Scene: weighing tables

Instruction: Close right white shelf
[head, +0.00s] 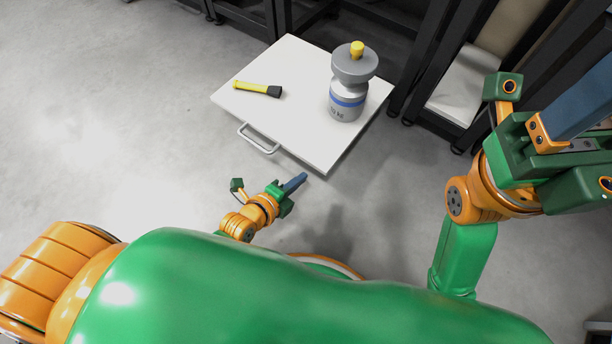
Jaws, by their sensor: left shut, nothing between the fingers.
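The white shelf (293,72) is pulled out from the dark rack, with its front edge and a metal handle (258,139) facing me. A yellow and black flashlight (257,89) lies on its left part. A grey bottle (347,103) with a blue band and yellow cap stands upright on its right part. My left gripper (298,181) is shut and empty, just in front of the shelf's near corner, right of the handle and apart from it. My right gripper (585,105) is large at the right edge, partly cut off; its finger gap cannot be made out.
Dark rack frames (425,60) stand behind and to the right of the shelf. Another white surface (466,88) sits low inside the right rack. The grey floor (110,120) is clear on the left. My green and orange body fills the bottom.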

